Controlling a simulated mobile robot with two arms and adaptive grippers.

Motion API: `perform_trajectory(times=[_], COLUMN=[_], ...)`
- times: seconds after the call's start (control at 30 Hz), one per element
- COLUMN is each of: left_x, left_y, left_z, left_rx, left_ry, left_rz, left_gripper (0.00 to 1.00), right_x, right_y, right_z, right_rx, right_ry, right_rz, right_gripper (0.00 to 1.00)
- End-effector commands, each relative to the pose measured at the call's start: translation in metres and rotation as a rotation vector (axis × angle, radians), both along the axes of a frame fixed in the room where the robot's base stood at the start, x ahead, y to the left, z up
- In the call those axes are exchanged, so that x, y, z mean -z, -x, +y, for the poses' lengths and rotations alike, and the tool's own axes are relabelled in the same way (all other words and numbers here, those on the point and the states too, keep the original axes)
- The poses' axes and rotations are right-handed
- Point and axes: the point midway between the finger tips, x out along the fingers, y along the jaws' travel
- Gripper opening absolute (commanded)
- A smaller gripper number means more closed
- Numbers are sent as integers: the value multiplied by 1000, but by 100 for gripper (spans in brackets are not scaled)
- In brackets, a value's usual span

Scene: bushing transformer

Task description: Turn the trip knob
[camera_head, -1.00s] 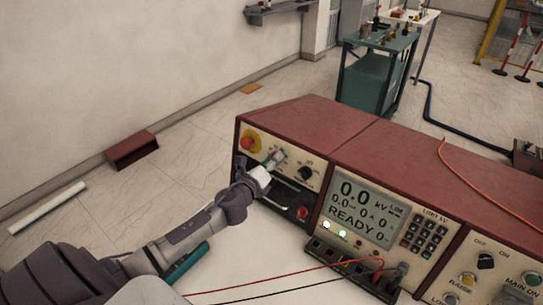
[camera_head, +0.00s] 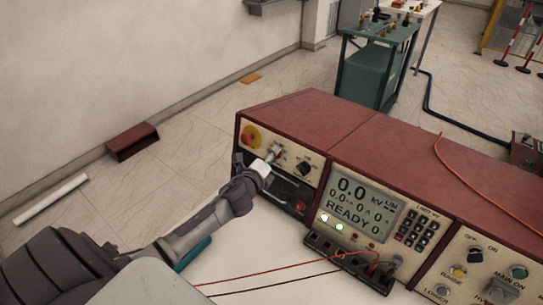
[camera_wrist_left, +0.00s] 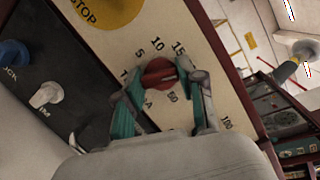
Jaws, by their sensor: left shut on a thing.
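The trip knob is a red round knob (camera_wrist_left: 157,73) on a cream panel with a printed scale around it, seen in the left wrist view. My left gripper (camera_wrist_left: 165,79) has its teal fingers on either side of the knob and is shut on it. In the head view my left gripper (camera_head: 273,154) reaches the upper left part of the red-topped control console (camera_head: 300,113), and its fingers largely hide the knob. My right gripper is not in view.
A red stop button on a yellow base (camera_head: 250,137) sits just left of the gripper, and a black knob (camera_head: 304,168) to its right. A display (camera_head: 357,208) reads READY. Red and black leads cross the white surface in front.

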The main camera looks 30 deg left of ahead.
Motion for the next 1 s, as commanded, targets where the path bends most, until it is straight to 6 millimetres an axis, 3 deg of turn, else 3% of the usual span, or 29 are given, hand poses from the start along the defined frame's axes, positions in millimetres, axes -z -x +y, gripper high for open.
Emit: perform_trajectory(times=[0.17,0.2,0.33,0.73,1.0], left_x=[0,0,0,0,-6], left_y=[0,0,0,5,54], left_z=[0,0,0,0,-8], left_rx=[-1,-1,-1,0,1], left_ry=[-1,-1,-1,-2,-2], left_rz=[1,1,0,1,4], left_gripper=[5,41,63,65,65], right_x=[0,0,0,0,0], right_y=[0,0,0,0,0], right_z=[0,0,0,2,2], right_rx=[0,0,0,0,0], right_ry=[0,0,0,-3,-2], right_rz=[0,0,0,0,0], right_gripper=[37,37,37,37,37])
